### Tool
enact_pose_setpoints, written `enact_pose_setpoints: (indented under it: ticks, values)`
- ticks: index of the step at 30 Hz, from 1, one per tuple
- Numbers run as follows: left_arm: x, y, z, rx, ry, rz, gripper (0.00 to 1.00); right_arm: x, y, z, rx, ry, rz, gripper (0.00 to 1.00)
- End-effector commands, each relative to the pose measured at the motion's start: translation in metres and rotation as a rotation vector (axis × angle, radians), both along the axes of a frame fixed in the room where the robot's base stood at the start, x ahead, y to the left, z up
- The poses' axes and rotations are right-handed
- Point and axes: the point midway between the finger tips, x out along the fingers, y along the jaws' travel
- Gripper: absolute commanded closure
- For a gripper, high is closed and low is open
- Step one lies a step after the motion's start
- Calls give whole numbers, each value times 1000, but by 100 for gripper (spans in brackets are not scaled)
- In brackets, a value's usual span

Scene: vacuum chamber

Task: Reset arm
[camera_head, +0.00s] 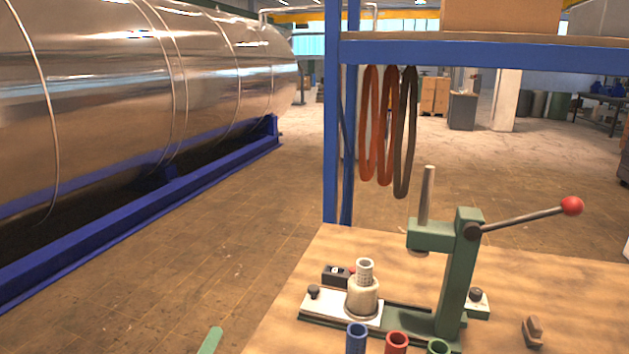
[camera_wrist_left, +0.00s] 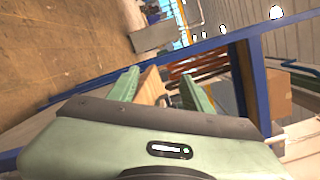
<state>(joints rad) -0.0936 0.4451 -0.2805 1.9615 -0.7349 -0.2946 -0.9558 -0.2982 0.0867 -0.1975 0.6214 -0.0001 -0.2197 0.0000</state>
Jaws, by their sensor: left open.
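The tip of my left gripper (camera_head: 210,341) shows as a green piece at the bottom edge of the head view, left of the wooden table (camera_head: 280,318). In the left wrist view my left gripper (camera_wrist_left: 158,84) has its two green fingers apart, with nothing seen held between them. The rest of the left arm is out of the head view. My right gripper is in neither view.
A green press (camera_head: 460,270) with a red-knobbed lever stands on the table. Blue, red and green tubes stand in front. A blue rack post (camera_head: 332,130) rises behind, with red and dark loops hanging. A large metal tank (camera_head: 130,90) lies left; the floor between is clear.

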Motion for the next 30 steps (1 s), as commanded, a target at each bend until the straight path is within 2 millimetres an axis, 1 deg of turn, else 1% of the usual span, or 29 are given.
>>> enact_pose_setpoints:
  ticks: [1,2,4,5,6,8,9,12,15,18,21,26,27,30]
  values:
    - [-11,8,-11,-139,68,66,51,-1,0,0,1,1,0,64]
    - [-19,14,-19,-236,116,115,51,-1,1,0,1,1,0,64]
    - [-44,28,-43,-486,245,250,51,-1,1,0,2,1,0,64]
    - [-57,32,-55,-596,304,313,51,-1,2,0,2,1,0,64]
    - [-76,36,-72,-737,381,400,51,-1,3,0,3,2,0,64]
    - [-106,38,-94,-917,486,521,51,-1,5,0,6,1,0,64]
    - [-125,37,-106,-1017,547,595,51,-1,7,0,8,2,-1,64]
    - [-166,31,-128,-1204,670,751,51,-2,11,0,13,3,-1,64]
    - [-202,23,-141,-1336,764,882,51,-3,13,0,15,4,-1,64]
    - [-234,14,-149,-1434,844,997,51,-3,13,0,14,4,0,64]
    - [-263,5,-154,-1512,915,1103,51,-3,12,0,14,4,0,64]
    - [-306,-10,-156,-1607,1014,1266,51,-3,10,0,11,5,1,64]
    - [-300,-9,-168,-1597,1011,1265,51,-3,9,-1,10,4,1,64]
    - [-294,-9,-191,-1588,1016,1269,51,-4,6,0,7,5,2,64]
